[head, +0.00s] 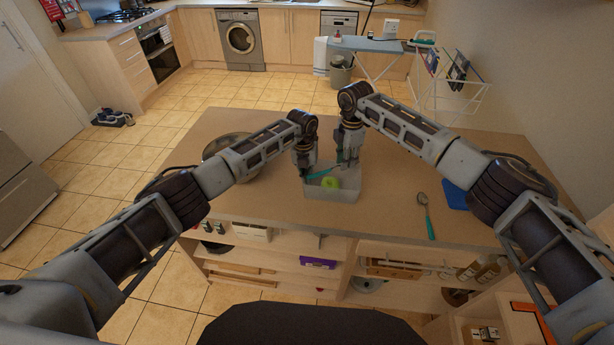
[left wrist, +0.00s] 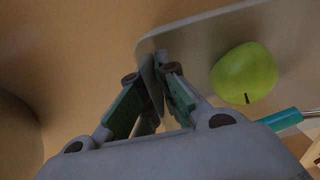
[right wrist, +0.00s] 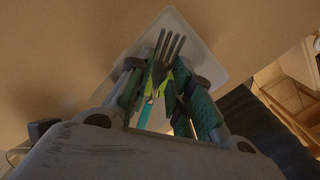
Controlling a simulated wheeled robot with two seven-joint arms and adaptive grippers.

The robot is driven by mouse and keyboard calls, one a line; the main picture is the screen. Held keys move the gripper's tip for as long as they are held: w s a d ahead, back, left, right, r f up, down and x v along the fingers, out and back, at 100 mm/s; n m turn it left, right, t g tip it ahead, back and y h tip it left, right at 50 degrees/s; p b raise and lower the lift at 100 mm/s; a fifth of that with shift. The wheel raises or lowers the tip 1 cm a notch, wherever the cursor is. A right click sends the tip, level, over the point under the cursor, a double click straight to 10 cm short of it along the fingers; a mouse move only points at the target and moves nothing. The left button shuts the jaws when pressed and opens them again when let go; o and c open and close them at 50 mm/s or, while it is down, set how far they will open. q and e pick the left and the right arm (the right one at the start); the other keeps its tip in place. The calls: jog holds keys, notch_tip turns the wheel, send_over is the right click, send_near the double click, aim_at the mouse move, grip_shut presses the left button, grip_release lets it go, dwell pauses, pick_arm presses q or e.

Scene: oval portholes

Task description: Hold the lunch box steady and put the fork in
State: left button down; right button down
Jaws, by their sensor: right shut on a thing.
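The pale translucent lunch box (head: 345,194) stands on the table with a green apple (head: 330,182) inside; the apple also shows in the left wrist view (left wrist: 245,73). My right gripper (head: 347,160) is shut on the fork, above the box. The fork's metal tines (right wrist: 169,48) and teal handle (right wrist: 146,113) show between its fingers, and the handle (head: 322,172) slants over the box in the head view.
A spoon with a teal handle (head: 428,216) lies on the table right of the box, near a blue item (head: 453,195). A round metal bowl (head: 215,146) stands at the left, partly behind my left arm. The tabletop (head: 385,190) between box and spoon is clear.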

jog(key=shift+f, duration=1.65)
jog(key=c, duration=1.2)
grip_release()
jog(key=shift+r, duration=0.15)
jog(key=shift+r, duration=5)
pick_arm(q)
jog(key=c, duration=1.6)
grip_release()
jog(key=shift+o, duration=0.2)
